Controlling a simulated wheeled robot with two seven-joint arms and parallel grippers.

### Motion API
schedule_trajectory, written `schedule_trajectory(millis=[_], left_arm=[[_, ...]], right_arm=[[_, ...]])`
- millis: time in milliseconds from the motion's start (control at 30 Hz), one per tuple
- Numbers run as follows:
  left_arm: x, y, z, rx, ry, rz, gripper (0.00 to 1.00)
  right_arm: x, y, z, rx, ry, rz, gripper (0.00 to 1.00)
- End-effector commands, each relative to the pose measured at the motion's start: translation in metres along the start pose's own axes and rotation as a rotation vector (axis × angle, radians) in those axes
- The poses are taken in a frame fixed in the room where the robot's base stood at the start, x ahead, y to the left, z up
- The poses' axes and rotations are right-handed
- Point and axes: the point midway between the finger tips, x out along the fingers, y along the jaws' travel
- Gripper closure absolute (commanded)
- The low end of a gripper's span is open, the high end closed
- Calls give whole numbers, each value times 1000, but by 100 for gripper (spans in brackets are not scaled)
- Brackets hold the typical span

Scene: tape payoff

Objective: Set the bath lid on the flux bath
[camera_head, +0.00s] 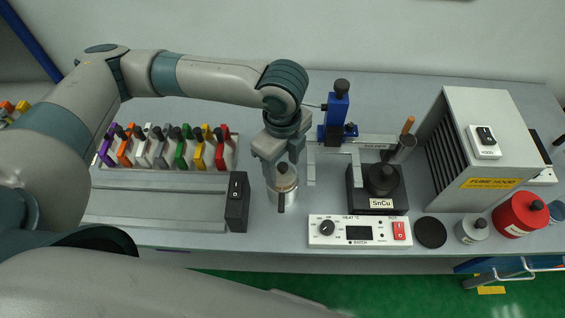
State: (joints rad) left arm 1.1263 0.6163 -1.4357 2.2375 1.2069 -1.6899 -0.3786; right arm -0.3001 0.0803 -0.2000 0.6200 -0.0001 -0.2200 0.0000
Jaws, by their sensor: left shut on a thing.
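My left gripper (281,158) points down at the middle of the bench and is shut on the knob of the bath lid (285,181), a small round grey-brown lid. Directly below is a silvery metal cup (291,214), which looks like the flux bath. The lid covers most of the cup's mouth in this view; I cannot tell whether it touches the rim or is slightly above it. A dark upright strip (281,203) shows in front of the cup. My right gripper is not in view.
A black switch box (236,205) stands close left of the cup. A rack of coloured clips (165,148) is farther left. To the right are a blue-post stand (336,118), the SnCu pot (381,180), a white heater controller (360,231), a black disc (431,232) and a fume hood (490,110).

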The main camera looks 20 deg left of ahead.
Motion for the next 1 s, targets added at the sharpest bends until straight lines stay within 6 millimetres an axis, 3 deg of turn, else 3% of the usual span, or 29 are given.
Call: schedule_trajectory(millis=[267,300,367,600,700,1000], left_arm=[[3,0,0,0,0,0,67],[3,0,0,0,0,0,41],[3,0,0,0,0,0,26],[3,0,0,0,0,0,21],[3,0,0,0,0,0,2],[2,0,0,0,0,0,2]], right_arm=[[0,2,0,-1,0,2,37],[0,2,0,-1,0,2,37],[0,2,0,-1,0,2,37],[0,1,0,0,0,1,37],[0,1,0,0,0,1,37],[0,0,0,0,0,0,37]])
